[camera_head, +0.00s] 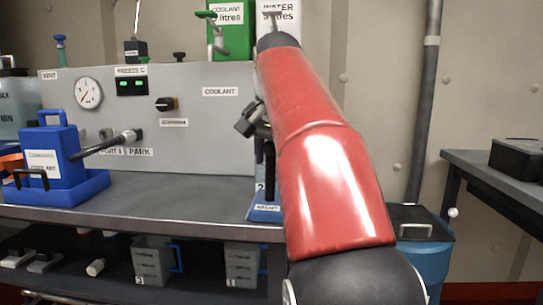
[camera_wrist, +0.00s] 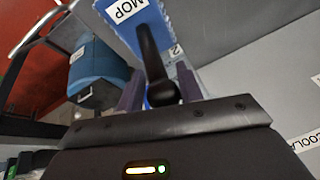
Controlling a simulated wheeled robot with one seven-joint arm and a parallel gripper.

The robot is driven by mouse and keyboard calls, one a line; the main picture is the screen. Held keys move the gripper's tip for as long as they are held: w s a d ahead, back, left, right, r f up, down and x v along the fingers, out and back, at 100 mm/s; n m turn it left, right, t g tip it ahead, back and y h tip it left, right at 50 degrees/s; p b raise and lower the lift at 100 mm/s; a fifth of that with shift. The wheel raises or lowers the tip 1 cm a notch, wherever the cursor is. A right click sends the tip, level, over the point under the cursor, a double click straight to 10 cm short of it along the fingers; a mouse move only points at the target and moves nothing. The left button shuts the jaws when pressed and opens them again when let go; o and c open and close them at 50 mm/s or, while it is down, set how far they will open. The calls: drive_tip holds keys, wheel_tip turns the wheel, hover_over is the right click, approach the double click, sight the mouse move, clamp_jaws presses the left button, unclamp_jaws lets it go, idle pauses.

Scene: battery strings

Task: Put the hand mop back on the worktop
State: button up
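The hand mop is a blue block with a white MOP label, a pale fringe and a black upright handle. In the head view the mop (camera_head: 265,209) shows at the right end of the grey worktop (camera_head: 160,195), partly hidden by my red arm. In the wrist view the mop (camera_wrist: 128,22) lies beyond my gripper (camera_wrist: 160,88), with its black handle between the two dark fingers. The fingers sit close against both sides of the handle and look shut on it. I cannot tell whether the mop's underside touches the worktop.
A blue jug in a blue tray (camera_head: 93,187) stands at the worktop's left. The grey panel (camera_head: 200,130) with gauge and knob rises behind. A blue bin (camera_head: 425,260) stands right of the worktop, then another table (camera_head: 490,172). The middle of the worktop is clear.

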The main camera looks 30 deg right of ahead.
sight(272, 143)
drive_tip(key=shift+o, duration=1.4)
drive_tip(key=shift+f+b, duration=0.2)
drive_tip(key=shift+b, duration=0.3)
drive_tip(key=p+v, duration=0.2)
drive_tip(key=v, duration=0.4)
drive_tip(key=shift+r, duration=0.15)
drive_tip(key=shift+v, duration=0.95)
drive_tip(key=s+a+f+n, duration=0.3)
drive_tip(key=s+f, duration=0.3)
drive_tip(key=f, duration=0.5)
drive_tip(key=s+a+f+n+y, duration=0.1)
drive_tip(key=s+a+f+n, duration=0.2)
drive_tip(key=f, duration=0.8)
drive_tip(key=s+a+f+n+t, duration=0.1)
drive_tip(key=s+a+f+n, duration=0.2)
drive_tip(key=f, duration=0.9)
drive_tip(key=s+a, duration=0.3)
drive_tip(key=s, duration=0.2)
drive_tip(key=shift+s+a+n+y, duration=0.4)
